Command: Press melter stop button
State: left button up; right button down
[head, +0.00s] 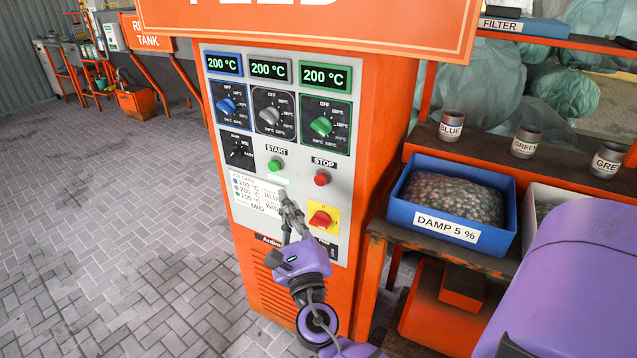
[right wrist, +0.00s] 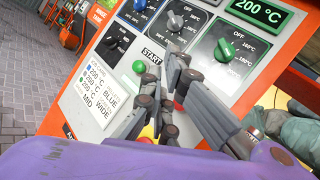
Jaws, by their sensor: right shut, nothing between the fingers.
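The red stop button (head: 321,178) sits under the STOP label on the white panel of the orange melter cabinet (head: 375,130). My right gripper (head: 288,202) is shut and empty in front of the panel, lower left of the stop button, over the edge of the settings label (head: 256,194). The green start button (head: 274,165) is above its fingertips. In the right wrist view the fingers (right wrist: 163,75) are close together beside the green start button (right wrist: 139,66), and they mostly hide the stop button. I cannot tell whether the fingertips touch the panel. My left gripper is not in view.
A red switch on a yellow plate (head: 320,219) is below the stop button. Three dials sit under displays reading 200 °C. To the right, a shelf holds a blue bin (head: 408,211) marked DAMP 5 % and labelled cups. Paved floor (head: 110,220) at left is clear.

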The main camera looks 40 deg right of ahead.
aim_at(321, 179)
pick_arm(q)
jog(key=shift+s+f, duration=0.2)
pick_arm(e)
jog(key=w+d, duration=0.3)
jog(key=d, duration=0.5)
jog(key=shift+w, duration=0.2)
jog(key=shift+d, duration=0.1)
jog(key=shift+d, duration=0.1)
dwell(1.0)
jog(key=shift+w+d, duration=0.15)
jog(key=shift+d, duration=0.15)
jog(key=shift+w+d, duration=0.2)
jog(key=shift+d, duration=0.3)
dwell(0.7)
dwell(0.3)
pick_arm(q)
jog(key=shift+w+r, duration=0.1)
pick_arm(e)
jog(key=shift+s+a, duration=0.35)
jog(key=shift+a, duration=0.55)
jog(key=shift+a, duration=0.1)
